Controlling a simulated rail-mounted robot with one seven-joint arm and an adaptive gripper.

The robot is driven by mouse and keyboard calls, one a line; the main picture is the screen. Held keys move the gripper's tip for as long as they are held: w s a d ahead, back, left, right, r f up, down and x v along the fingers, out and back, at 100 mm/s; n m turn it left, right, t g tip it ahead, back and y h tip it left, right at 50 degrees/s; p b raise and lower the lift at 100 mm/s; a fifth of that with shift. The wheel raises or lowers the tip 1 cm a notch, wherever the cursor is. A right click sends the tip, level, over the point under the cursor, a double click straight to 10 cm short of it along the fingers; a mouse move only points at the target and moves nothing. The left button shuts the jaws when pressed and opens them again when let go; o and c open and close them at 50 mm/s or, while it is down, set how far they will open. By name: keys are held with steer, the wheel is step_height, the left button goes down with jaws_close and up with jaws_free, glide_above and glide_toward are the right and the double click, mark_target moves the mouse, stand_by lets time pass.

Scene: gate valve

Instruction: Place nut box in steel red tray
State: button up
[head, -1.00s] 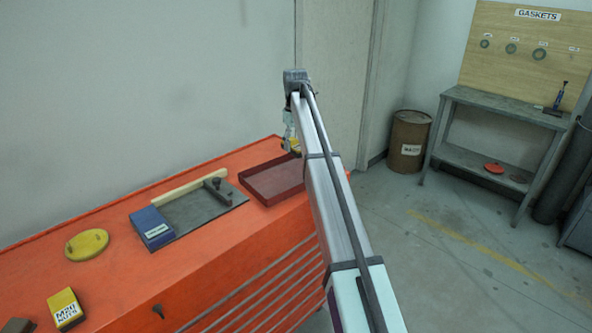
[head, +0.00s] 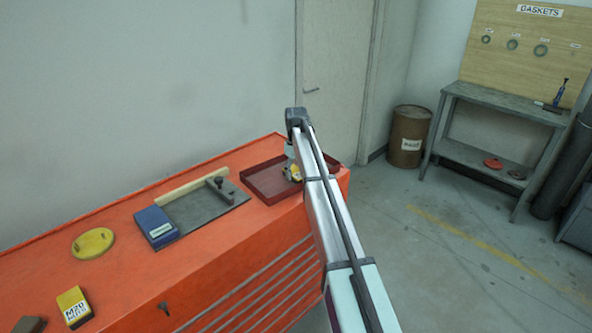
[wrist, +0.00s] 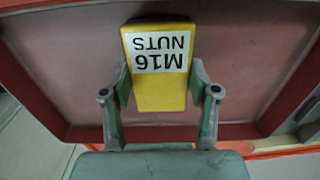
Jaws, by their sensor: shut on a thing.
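The yellow nut box labelled "M16 NUTS" (wrist: 158,95) is clamped between the two fingers of my gripper (wrist: 160,97) in the wrist view. The dark red steel tray (head: 262,188) sits at the far right end of the orange bench. In the wrist view the tray's floor (wrist: 75,60) spreads behind the box. In the head view my gripper (head: 292,172) and the yellow box are low over the tray's right part, partly hidden by my arm. I cannot tell whether the box touches the tray floor.
The orange bench (head: 215,240) also holds a grey plate (head: 205,212) with a tool on it, a blue box (head: 154,225), a yellow disc (head: 93,243) and a yellow "M20 NUTS" box (head: 74,307). A wall stands behind the bench. A barrel (head: 408,137) stands on the floor beyond.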

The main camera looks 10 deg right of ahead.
mark_target(296, 172)
steer(key=shift+f, duration=0.15)
steer(key=o, duration=1.6)
step_height(296, 172, up, 12)
steer(key=b, duration=0.3)
steer(key=shift+r, duration=0.2)
